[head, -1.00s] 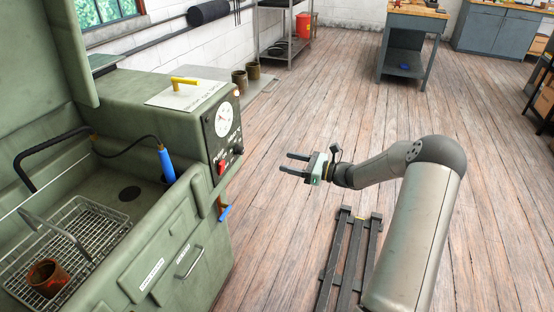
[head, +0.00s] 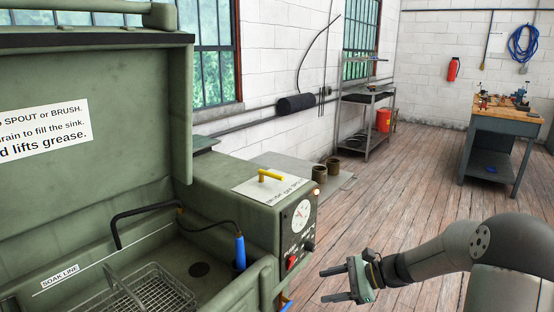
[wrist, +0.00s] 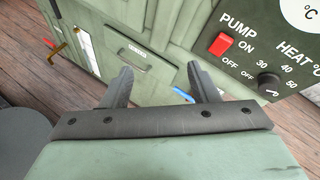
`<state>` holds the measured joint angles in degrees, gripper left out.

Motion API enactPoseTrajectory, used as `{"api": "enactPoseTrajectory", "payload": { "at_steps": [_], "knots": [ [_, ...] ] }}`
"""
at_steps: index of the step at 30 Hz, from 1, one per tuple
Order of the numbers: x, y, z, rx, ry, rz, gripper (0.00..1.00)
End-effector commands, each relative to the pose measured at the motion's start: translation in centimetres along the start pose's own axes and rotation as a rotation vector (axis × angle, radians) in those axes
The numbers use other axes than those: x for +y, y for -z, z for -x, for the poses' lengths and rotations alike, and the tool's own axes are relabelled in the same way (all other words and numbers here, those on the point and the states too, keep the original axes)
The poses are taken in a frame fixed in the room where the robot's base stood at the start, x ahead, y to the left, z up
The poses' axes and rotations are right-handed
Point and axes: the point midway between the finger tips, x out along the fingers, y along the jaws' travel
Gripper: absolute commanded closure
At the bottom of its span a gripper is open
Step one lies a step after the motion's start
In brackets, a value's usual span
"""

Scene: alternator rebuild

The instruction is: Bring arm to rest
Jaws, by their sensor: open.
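My gripper (head: 328,284) is open and empty, held in the air just right of the green parts washer's control box (head: 262,205) in the head view. Its two dark fingers point left toward the washer. In the wrist view my gripper (wrist: 162,84) shows its fingers spread apart with nothing between them. Beyond them are the washer's front panel (wrist: 150,85), the red pump switch (wrist: 221,44) and the black heat knob (wrist: 269,82). My arm is bent and reaches in from the lower right of the head view.
The washer's lid (head: 90,130) stands open over a sink with a wire basket (head: 150,292) and a blue-handled brush (head: 240,252). A workbench (head: 500,145), a shelf rack (head: 366,120) and a red bucket (head: 384,120) stand farther back. Bare wooden floor (head: 410,180) lies between.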

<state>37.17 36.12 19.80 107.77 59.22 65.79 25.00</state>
Motion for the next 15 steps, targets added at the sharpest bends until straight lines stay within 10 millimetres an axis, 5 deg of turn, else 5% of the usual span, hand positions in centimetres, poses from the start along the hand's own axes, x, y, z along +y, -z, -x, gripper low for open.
{"api": "enactPoseTrajectory", "payload": {
  "at_steps": [1, 6, 15],
  "knots": [
    [2.1, -3.5, -0.3, 0.076, -0.107, 0.109, 0.46],
    [9.8, -9.9, 0.7, 0.286, -0.427, 0.467, 0.46],
    [20.3, -16.8, 7.2, 0.522, -0.876, 1.086, 0.46]
  ]
}}
